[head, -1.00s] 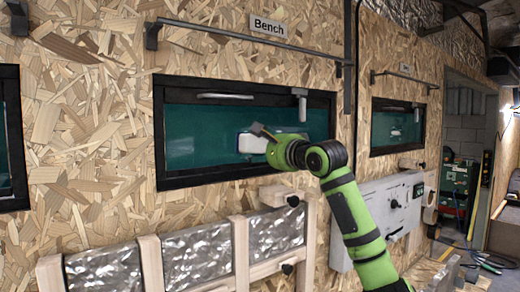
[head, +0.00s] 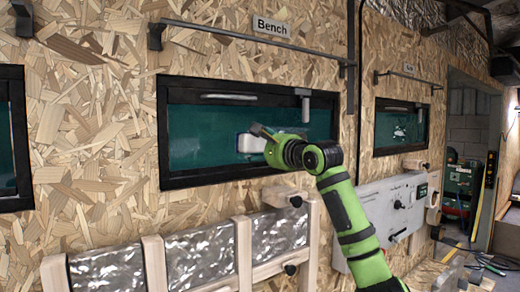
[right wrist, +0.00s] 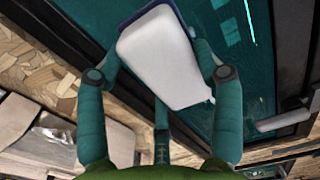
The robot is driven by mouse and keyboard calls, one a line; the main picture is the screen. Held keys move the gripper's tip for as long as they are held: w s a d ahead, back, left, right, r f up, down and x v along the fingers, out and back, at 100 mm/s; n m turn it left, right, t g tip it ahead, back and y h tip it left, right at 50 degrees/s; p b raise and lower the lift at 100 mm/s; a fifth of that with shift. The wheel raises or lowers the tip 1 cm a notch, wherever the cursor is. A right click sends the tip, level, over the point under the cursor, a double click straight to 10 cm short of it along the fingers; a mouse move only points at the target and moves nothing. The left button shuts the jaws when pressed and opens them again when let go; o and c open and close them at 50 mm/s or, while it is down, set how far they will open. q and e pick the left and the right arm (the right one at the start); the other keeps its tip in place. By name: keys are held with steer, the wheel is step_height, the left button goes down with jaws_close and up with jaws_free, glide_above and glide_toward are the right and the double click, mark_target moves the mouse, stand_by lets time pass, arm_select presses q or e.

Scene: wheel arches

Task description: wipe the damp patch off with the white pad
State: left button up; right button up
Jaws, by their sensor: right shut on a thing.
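The white pad (head: 251,144) is a rounded white block against the dark teal window pane (head: 208,120) under the Bench sign. My right gripper (head: 264,133) is at the pane and shut on the pad, covering part of it. The right wrist view shows the pad (right wrist: 158,58) between the fingers of my right gripper (right wrist: 158,72), with the pane behind it. Whether the pad touches the glass is hard to tell. A faint paler area shows on the pane left of the pad; I cannot tell damp from reflection. My left gripper is not in view.
A black frame (head: 190,181) surrounds the pane, with a handle (head: 228,97) along its top and a grey fitting (head: 303,103) at upper right. A rail (head: 250,43) runs above. Wooden battens (head: 243,250) stand below, and a grey control box (head: 388,212) is at right.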

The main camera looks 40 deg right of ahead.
steer(key=shift+s+d, duration=0.6)
steer(key=shift+d, duration=5.4)
steer(key=shift+w+a+b, duration=0.25)
steer(key=shift+a+b, duration=0.85)
steer(key=shift+a, duration=1)
steer(key=shift+w+a+b, duration=0.2)
steer(key=shift+a+b, duration=0.85)
steer(key=shift+a, duration=1)
steer(key=shift+a, duration=0.1)
steer(key=shift+w+a+b, duration=0.2)
steer(key=shift+a+b, duration=0.55)
steer(key=shift+a, duration=1.15)
steer(key=shift+d, duration=0.1)
steer(key=shift+s+f+b, duration=0.15)
steer(key=shift+s+b, duration=0.4)
steer(key=shift+s, duration=0.05)
steer(key=shift+s+a+b, duration=0.15)
steer(key=shift+s+b, duration=0.45)
steer(key=shift+s, duration=0.65)
steer(key=shift+s+a+b, duration=0.1)
steer(key=shift+s+b, duration=0.45)
steer(key=shift+s, duration=0.65)
